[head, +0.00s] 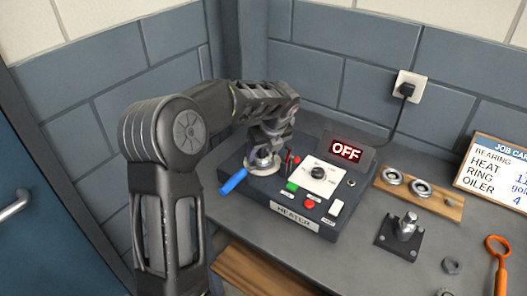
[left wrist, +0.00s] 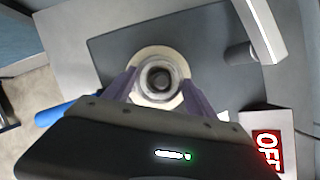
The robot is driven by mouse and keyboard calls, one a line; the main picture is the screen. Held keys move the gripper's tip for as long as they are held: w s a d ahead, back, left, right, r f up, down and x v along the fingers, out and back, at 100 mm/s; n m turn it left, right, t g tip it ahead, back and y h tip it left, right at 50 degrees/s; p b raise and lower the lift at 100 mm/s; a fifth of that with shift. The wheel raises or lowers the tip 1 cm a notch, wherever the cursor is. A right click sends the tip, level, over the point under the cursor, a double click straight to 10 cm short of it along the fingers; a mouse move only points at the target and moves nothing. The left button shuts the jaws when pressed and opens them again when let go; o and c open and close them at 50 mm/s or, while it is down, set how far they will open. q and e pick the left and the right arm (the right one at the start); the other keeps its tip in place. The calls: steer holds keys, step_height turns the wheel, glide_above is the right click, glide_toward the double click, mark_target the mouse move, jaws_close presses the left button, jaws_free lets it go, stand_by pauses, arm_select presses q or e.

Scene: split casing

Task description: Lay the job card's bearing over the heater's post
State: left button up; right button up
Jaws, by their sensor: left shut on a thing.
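My left gripper (head: 265,146) is over the left part of the dark heater (head: 297,222), pointing down. In the left wrist view its two fingers (left wrist: 159,88) are shut on a small grey ring, the bearing (left wrist: 160,78). The bearing lies in line with the heater's pale round base (left wrist: 148,59); this base also shows in the head view (head: 263,168). The post is largely hidden by the gripper and bearing, and I cannot tell whether the bearing is around it or just above. The heater's display (head: 346,150) reads OFF. The job card (head: 495,170) is partly cut off.
Two more bearings (head: 392,177) (head: 420,187) and a smaller ring lie on a wooden board (head: 436,205). A blue handle (head: 233,181) sticks out at the heater's left.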

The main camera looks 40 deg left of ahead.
arm_select(q)
steer(key=shift+f, duration=0.15)
steer(key=o, duration=1.8)
steer(key=shift+f, duration=0.1)
steer(key=shift+r+p, duration=0.3)
steer(key=shift+p, duration=0.05)
step_height(320, 180, up, 8)
steer(key=p, duration=0.7)
steer(key=shift+f, duration=0.15)
steer(key=shift+r, duration=1.05)
